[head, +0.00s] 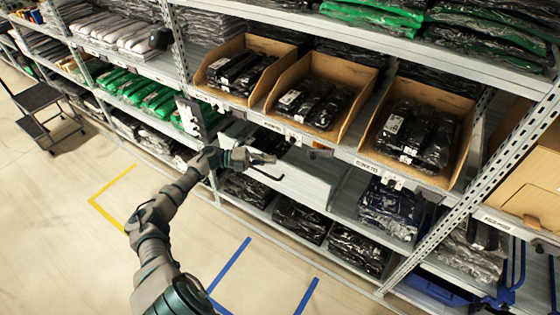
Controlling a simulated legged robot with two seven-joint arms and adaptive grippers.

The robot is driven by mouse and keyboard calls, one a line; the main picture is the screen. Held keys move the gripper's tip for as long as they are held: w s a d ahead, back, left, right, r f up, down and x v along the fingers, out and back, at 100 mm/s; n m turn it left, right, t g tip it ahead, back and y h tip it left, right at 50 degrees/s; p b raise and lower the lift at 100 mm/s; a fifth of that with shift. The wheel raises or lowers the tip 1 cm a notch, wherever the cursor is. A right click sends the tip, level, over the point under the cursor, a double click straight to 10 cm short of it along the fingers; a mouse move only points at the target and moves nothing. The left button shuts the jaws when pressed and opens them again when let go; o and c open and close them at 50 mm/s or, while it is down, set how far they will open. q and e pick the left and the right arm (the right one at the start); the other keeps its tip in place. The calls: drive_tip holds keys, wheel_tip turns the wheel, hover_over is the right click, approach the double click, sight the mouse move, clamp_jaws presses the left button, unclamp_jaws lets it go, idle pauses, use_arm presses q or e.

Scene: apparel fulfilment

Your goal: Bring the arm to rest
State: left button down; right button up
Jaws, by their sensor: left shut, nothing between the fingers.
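My left arm (152,235) comes in from the bottom and reaches up and forward to the shelving. My left gripper (275,167) is shut and empty. In the picture it overlaps a white shelf section below the cardboard bins; whether it touches anything there I cannot tell. My right gripper is not in view.
Cardboard bins (257,92) with black bagged garments line the middle shelf. Bagged clothes (366,252) lie on lower shelves. A perforated upright (440,240) stands at right. A dark cart (38,98) is at far left. The floor (75,250) has yellow and blue tape.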

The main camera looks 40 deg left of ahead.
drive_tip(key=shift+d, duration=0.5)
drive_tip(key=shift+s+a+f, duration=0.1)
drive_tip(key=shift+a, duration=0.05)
